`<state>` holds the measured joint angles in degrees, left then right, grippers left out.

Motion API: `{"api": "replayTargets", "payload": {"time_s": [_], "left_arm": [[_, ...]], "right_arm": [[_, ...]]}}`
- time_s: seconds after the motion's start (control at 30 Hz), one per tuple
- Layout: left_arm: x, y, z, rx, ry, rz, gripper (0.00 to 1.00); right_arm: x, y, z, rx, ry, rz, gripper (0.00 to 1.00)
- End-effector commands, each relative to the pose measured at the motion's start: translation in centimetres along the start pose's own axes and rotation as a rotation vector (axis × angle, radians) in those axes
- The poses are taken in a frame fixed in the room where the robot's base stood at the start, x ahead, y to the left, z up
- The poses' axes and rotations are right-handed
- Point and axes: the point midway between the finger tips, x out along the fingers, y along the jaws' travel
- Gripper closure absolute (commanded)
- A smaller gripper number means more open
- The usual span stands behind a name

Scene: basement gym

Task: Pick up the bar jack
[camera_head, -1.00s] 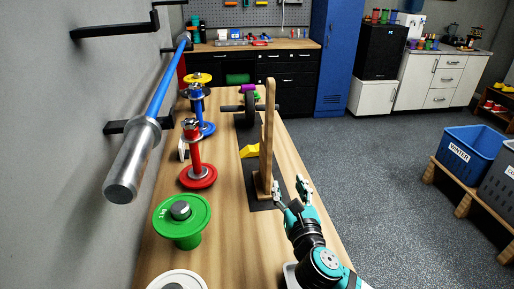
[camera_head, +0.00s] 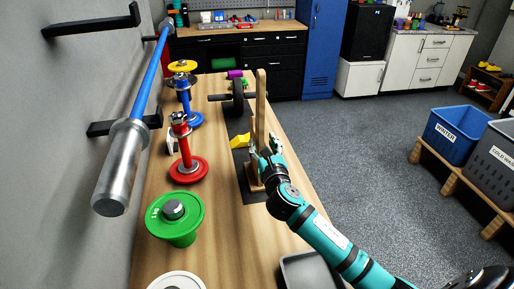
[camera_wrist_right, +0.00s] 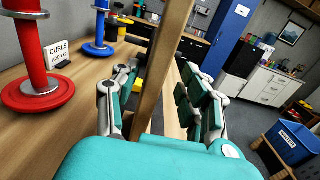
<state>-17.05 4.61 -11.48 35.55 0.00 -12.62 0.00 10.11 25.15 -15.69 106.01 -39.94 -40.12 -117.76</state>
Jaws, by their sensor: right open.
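A tall, narrow wooden post (camera_head: 261,100) on a wooden base, which I take for the bar jack, stands upright on a dark mat (camera_head: 257,197) on the wooden bench. My right gripper (camera_head: 262,148) is open at the post's lower part. In the right wrist view, the post (camera_wrist_right: 165,55) rises between the spread fingers (camera_wrist_right: 160,95), closer to the left one. I cannot tell whether either finger touches it. The post's lower front is partly hidden by the gripper. My left gripper is not in view.
A yellow wedge (camera_head: 240,140) lies just left of the post, with a black wheel roller (camera_head: 238,97) behind. A grey tray (camera_head: 310,270) lies in front.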

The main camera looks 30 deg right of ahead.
Motion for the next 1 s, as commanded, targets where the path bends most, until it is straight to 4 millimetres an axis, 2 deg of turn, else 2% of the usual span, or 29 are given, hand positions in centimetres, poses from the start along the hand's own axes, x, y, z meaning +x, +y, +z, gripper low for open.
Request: {"api": "replayTargets", "payload": {"time_s": [0.13, 0.4, 0.67, 0.77, 1.0], "left_arm": [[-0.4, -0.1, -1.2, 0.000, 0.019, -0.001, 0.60], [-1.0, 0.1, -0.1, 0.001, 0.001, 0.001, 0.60], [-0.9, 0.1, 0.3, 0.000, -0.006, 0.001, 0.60], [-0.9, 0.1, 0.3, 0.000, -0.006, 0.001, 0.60], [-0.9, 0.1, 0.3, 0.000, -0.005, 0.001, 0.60]], "right_arm": [[1.4, 0.3, 0.1, 0.004, 0.000, -0.001, 0.56], [4.9, 0.7, -0.2, 0.002, -0.001, 0.000, 0.56], [5.2, 0.6, -0.3, 0.001, -0.001, 0.000, 0.56], [5.2, 0.6, -0.3, 0.000, 0.000, 0.000, 0.66], [5.2, 0.6, -0.3, 0.001, 0.000, 0.000, 0.98]]}}
